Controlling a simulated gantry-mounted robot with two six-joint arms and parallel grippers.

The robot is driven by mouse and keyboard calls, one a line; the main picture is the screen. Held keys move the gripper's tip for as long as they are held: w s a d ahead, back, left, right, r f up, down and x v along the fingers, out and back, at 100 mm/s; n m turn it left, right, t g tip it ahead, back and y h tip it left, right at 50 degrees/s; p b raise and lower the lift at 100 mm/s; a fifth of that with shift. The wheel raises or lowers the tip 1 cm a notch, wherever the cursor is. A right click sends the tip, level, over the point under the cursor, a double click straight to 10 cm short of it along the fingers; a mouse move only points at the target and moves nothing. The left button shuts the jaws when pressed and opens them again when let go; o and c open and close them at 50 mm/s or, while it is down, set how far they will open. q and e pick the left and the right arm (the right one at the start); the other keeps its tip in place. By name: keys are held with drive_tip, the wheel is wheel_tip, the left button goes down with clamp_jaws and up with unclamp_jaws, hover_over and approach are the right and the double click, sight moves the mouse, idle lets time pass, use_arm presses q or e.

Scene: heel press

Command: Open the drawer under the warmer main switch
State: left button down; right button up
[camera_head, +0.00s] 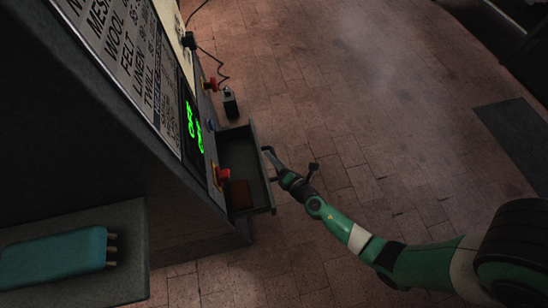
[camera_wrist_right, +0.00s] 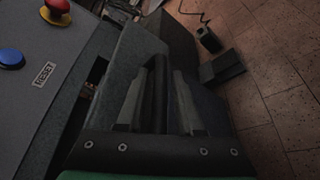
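A grey drawer (camera_head: 264,190) stands pulled out from the side of the dark machine in the head view, its inside showing. A red switch (camera_head: 223,175) on a yellow base is on the panel above it; no label reads. My right gripper (camera_head: 272,158) is at the drawer's outer front. In the right wrist view its two fingers (camera_wrist_right: 160,105) stand on either side of a dark bar (camera_wrist_right: 160,80), which looks like the drawer's handle. Whether they press on it cannot be told. My left gripper is not in view.
A brown block (camera_head: 241,194) lies in the drawer. Green display digits (camera_head: 195,125) glow on the panel, with another red switch (camera_head: 211,85) farther back. A black box (camera_head: 230,103) with a cable is beyond the drawer. A teal object (camera_head: 55,257) lies lower left.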

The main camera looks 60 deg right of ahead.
drive_tip(key=shift+o, duration=0.7)
drive_tip(key=shift+s+a+r, duration=0.1)
drive_tip(key=shift+s, duration=0.15)
drive_tip(key=p+v, duration=0.1)
drive_tip(key=v, duration=1)
drive_tip(key=shift+p, duration=0.4)
